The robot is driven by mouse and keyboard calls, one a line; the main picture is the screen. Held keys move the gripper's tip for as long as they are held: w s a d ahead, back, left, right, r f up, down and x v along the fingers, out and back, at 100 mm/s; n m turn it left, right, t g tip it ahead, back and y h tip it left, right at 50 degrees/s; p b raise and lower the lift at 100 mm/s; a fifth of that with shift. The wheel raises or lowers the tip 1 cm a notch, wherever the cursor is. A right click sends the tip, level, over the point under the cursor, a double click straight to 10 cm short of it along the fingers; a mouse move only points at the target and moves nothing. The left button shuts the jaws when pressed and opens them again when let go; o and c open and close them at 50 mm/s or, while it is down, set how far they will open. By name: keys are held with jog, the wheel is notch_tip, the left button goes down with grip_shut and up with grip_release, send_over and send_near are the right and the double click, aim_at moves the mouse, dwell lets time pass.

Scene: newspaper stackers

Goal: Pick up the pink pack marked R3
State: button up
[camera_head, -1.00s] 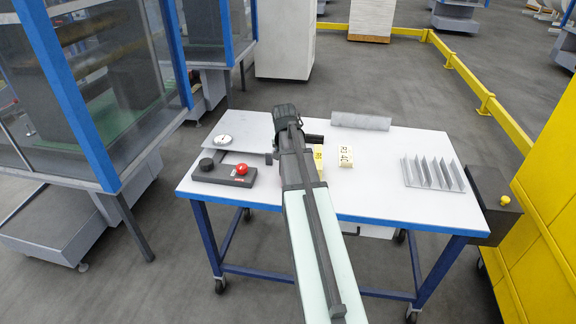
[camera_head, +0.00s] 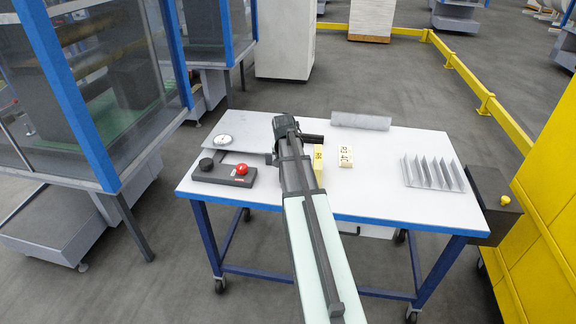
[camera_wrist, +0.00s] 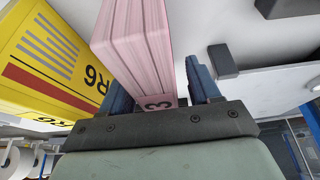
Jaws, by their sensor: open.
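The pink pack (camera_wrist: 135,35) stands between my gripper's two blue fingers in the wrist view, its lower end close to the dark palm bar. A "3" shows on that end; the rest of its mark is hidden. My gripper (camera_wrist: 153,78) is open, with a finger on each side of the pack. A gap shows at the right finger; contact at the left finger is unclear. A yellow pack marked R6 (camera_wrist: 45,55) is close on the left, and it also shows beside my arm in the head view (camera_head: 319,170). My arm hides the pink pack and fingers in the head view.
Clear tabletop lies between cream pack and rack.

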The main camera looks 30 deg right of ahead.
jog(key=shift+f, duration=0.2)
dwell(0.3)
jog(key=shift+c, duration=0.4)
grip_shut()
